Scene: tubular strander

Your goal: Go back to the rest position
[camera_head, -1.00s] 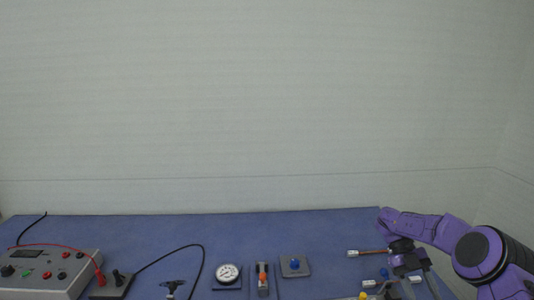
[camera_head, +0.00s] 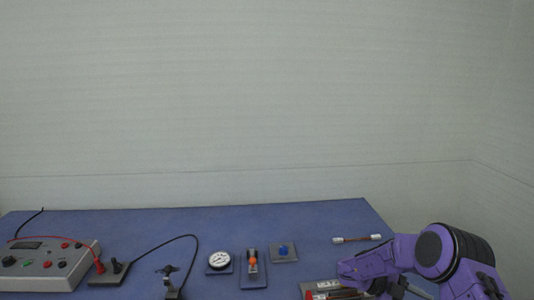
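My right arm comes in from the right in the head view, and its purple wrist is bent down at the lower right. My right gripper (camera_head: 395,291) is low at the bottom edge, by the right end of a grey tray (camera_head: 312,286). Its fingers are mostly cut off or hidden, so I cannot tell whether it is open or holds anything. My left gripper is not in view.
A blue table holds a grey control box (camera_head: 45,265) with red and black leads at left, a clamp (camera_head: 170,283), a round gauge (camera_head: 219,260), an orange-handled switch (camera_head: 251,264) and a blue-button plate (camera_head: 284,251). A fuse-like rod (camera_head: 357,239) lies near the right edge.

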